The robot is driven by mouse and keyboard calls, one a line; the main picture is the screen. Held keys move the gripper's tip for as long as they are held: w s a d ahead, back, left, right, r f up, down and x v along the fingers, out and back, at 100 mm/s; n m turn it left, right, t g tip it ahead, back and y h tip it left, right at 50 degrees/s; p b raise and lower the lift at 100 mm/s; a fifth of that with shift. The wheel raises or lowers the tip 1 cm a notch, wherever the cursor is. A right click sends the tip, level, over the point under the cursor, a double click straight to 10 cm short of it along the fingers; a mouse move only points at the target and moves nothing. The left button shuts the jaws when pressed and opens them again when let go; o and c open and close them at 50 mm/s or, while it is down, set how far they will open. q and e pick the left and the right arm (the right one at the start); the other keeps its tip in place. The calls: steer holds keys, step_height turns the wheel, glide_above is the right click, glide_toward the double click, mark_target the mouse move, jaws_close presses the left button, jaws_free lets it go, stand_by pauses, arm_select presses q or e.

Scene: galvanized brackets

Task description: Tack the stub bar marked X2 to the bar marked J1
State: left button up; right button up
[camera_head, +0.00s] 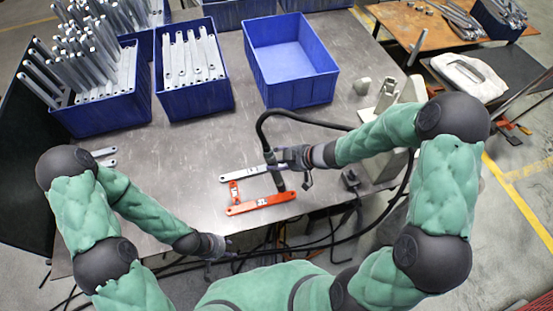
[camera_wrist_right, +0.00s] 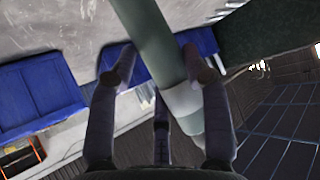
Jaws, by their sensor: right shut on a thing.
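A long orange-red bar (camera_head: 262,204) with a white label lies near the table's front edge. A short orange-red piece (camera_head: 234,191) stands across between its left end and a grey bar (camera_head: 235,177) behind it, which also carries a white label. The labels are too small to read surely. My right gripper (camera_head: 292,158) is shut on a dark welding torch (camera_head: 279,180), whose nozzle points down near the right end of the bars; contact cannot be told. In the right wrist view the torch (camera_wrist_right: 150,40) lies between the fingers. My left gripper (camera_head: 215,247) is at the front edge, away from the bars; its jaws are unclear.
Blue bins (camera_head: 229,93) with grey bars stand at the back left, and an empty blue bin (camera_head: 333,78) is back centre. A black hose (camera_head: 262,122) loops from the torch. Two small grey bars (camera_head: 104,152) lie at left. The table (camera_head: 170,128) between is clear.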

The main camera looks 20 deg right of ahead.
steer(key=shift+s, duration=0.1)
step_height(320, 180, up, 5)
steer(key=p, duration=0.5)
steer(key=shift+r+p, duration=0.1)
steer(key=shift+p, duration=0.3)
